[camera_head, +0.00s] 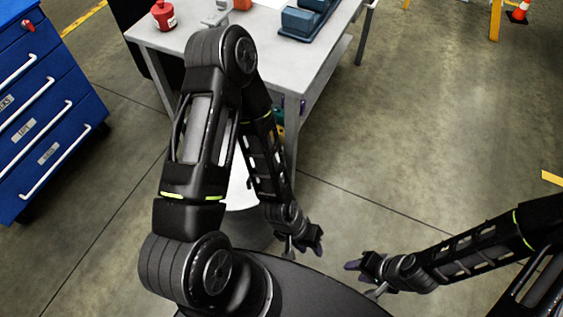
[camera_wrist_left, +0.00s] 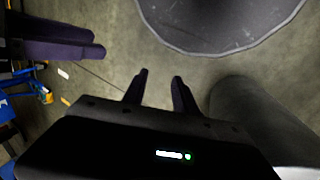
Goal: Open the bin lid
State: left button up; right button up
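The bin (camera_head: 248,230) is a grey round body with a pale top (camera_head: 241,190) in the head view, largely hidden behind my left arm. Whether its lid is raised cannot be told. A smooth grey cylinder, apparently the bin (camera_wrist_left: 255,115), shows at the right of the left wrist view. My left gripper (camera_head: 304,248) is low, to the right of the bin and apart from it. Its fingers are spread and empty in the left wrist view (camera_wrist_left: 160,82). My right gripper (camera_head: 364,279) is further right, its fingers apart and empty.
A grey workbench (camera_head: 265,60) stands behind the bin, with a red container (camera_head: 163,15) and blue-grey parts (camera_head: 302,22) on it. A blue drawer cabinet (camera_head: 45,110) is at the left.

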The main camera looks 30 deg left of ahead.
pick_arm(q)
jog(key=shift+w, duration=0.1)
jog(key=w+a+r+b, duration=0.1)
jog(key=w+a+b, duration=0.7)
jog(key=w, duration=0.5)
jog(key=shift+m+y, duration=0.4)
jog(key=shift+m, duration=0.3)
jog(key=w+a+r, duration=0.1)
jog(key=a, duration=0.2)
jog(key=w+a+r+b, duration=0.1)
jog(key=a+r, duration=0.1)
jog(key=a, duration=0.2)
jog(key=w+a+r+b, duration=0.1)
jog(key=a+r, duration=0.1)
jog(key=a, duration=0.1)
jog(key=shift+w+a+r, duration=0.1)
jog(key=shift+w+a, duration=0.1)
jog(key=shift+a, duration=0.2)
jog(key=s+a+r+y+b, duration=0.1)
jog(key=a+r, duration=0.5)
jog(key=a, duration=0.2)
jog(key=shift+s+r+g+b, duration=0.15)
jog(key=shift+r+g+b, duration=0.2)
jog(key=shift+g, duration=0.05)
